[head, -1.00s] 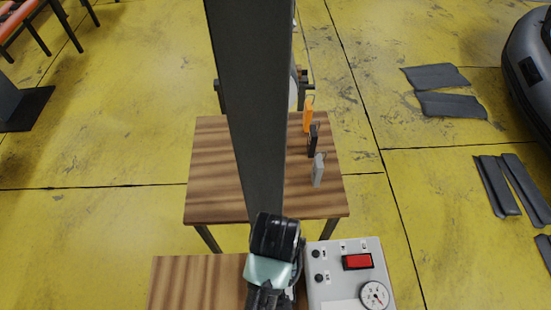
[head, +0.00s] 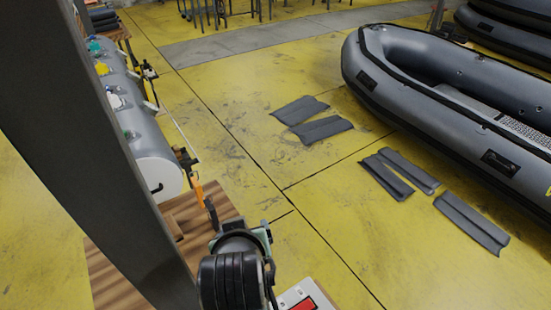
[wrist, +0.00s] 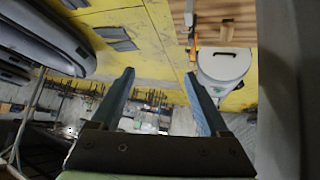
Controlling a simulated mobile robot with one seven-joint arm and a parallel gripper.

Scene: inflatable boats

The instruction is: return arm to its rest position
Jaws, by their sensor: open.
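My arm shows at the bottom of the head view, its black and pale green wrist in front of the wooden table (head: 110,275). My gripper (wrist: 160,73) shows in the wrist view, its two teal fingers wide apart with nothing between them. In the head view the fingers are hidden behind the wrist. In the wrist view the surroundings appear inverted, with the grey tube's white end (wrist: 222,64) beyond the right finger, apart from it.
A control box with a red switch (head: 304,304) is at the bottom edge. A grey boat (head: 430,105) and dark pads (head: 322,128) lie right, on yellow floor.

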